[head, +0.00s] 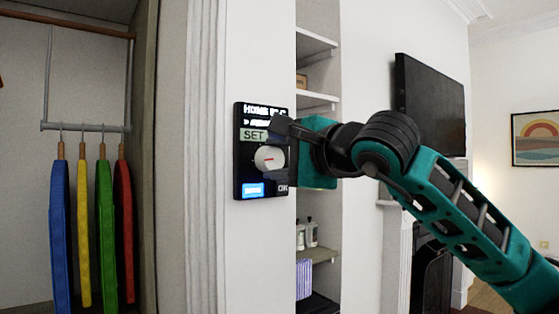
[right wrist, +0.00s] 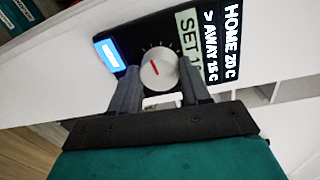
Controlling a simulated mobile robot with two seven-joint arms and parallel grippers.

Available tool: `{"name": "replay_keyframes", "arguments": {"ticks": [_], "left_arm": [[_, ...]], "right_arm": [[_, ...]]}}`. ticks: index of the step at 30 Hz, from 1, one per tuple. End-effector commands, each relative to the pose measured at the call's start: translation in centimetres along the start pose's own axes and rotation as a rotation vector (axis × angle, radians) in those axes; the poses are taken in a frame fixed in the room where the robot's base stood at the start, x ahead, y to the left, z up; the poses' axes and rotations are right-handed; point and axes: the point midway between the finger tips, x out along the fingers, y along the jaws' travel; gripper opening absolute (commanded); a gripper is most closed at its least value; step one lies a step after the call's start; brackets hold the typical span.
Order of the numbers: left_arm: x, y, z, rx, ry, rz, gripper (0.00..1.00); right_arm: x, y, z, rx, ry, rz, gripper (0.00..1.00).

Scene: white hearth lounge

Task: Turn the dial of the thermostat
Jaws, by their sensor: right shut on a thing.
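The thermostat (head: 243,172) is a black panel on the white wall, with a HOME line, an AWAY line marked by an arrow, and a pale SET display. Its round white dial (head: 266,159) has a red pointer mark, clear in the right wrist view on the dial (right wrist: 160,70). My right gripper (head: 277,151) is shut on the dial, one finger on each side of it. Its fingers also show in the right wrist view (right wrist: 160,87), where one partly covers the SET number. My left gripper is not in view.
A lit blue button (head: 253,190) is at the panel's lower left, and an OK label (head: 283,188) at its lower right. A shelf niche (head: 318,255) with bottles is close behind my right gripper. A closet with coloured hanging items (head: 83,235) is at left.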

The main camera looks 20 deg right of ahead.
Motion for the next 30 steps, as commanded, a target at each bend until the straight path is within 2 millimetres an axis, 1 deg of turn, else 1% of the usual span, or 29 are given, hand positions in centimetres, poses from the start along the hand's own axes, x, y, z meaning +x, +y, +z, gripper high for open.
{"name": "replay_keyframes", "arguments": {"ticks": [17, 18, 25, 30], "left_arm": [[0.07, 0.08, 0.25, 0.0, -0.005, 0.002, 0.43], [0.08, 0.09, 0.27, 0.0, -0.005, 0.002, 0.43], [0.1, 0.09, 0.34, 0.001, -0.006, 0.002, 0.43], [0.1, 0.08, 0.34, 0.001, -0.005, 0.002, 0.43]], "right_arm": [[0.02, 0.08, 0.04, -0.03, 0.001, 0.002, 0.16], [0.02, 0.08, 0.04, -0.03, 0.001, 0.001, 0.51], [0.01, 0.05, 0.03, -0.029, 0.001, 0.001, 0.72], [0.01, 0.04, 0.02, -0.029, 0.001, 0.0, 0.72]]}}
